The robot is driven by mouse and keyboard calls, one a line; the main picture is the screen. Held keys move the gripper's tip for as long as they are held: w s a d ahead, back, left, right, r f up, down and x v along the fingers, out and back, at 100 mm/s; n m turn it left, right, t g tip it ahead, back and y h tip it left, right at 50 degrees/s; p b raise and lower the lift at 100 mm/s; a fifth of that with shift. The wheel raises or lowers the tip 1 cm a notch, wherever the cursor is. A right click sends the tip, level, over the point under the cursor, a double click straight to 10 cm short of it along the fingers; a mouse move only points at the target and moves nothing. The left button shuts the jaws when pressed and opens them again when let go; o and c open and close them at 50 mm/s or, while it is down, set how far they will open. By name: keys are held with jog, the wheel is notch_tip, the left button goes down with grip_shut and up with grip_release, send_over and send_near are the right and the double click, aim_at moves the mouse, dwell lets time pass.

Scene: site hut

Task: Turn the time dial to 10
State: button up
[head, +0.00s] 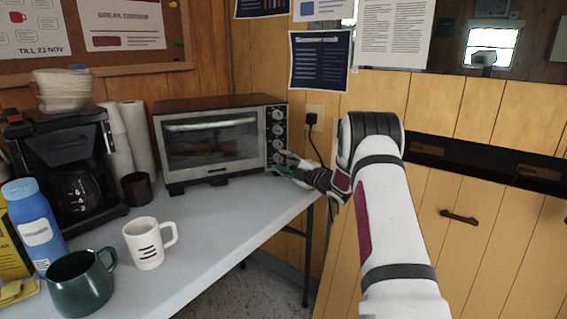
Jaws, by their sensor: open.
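A toaster oven (210,146) with a glass door stands at the back of the table. Its control panel on the right side carries several round dials in a column (278,129). The dial labels and pointer positions are too small to read, so I cannot tell which is the time dial or its setting. My gripper (284,166) is open, at the lower part of the panel by the lowest dial (279,158), which it partly hides. I cannot tell whether the fingers touch the dial.
The table (215,215) is clear in front of the oven. A white mug (147,247), green mug (80,287), blue bottle (36,222), dark cup (136,190) and coffee maker (65,165) stand left. A power cord (316,146) hangs at the wall behind my arm.

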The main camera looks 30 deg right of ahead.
jog(key=shift+v, duration=3.95)
